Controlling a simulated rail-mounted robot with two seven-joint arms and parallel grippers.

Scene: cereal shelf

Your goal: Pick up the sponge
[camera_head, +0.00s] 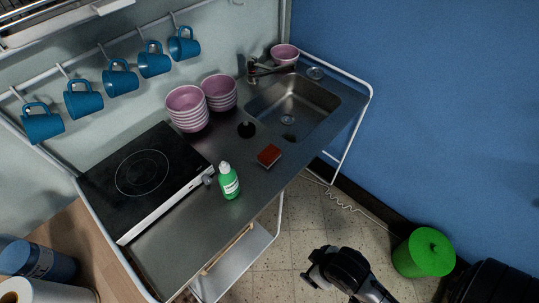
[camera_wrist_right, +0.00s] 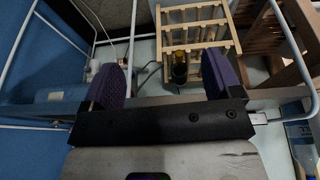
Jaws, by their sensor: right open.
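The sponge (camera_head: 269,155), a small red-brown block with a darker lower layer, lies on the grey metal counter (camera_head: 245,170) between the sink and the green bottle. My right gripper (camera_head: 311,269) is at the bottom of the head view, in front of the counter over the tiled floor, well apart from the sponge. In the right wrist view its two purple-padded fingers (camera_wrist_right: 162,80) stand wide apart with nothing between them. The sponge does not show in the right wrist view. My left gripper is not in view.
A green-and-white bottle (camera_head: 229,181) stands left of the sponge, near the black cooktop (camera_head: 146,174). Stacked pink bowls (camera_head: 187,109) and the sink (camera_head: 293,108) are behind. A wooden rack (camera_wrist_right: 195,35) holds a dark bottle. A green bin (camera_head: 424,252) stands on the floor.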

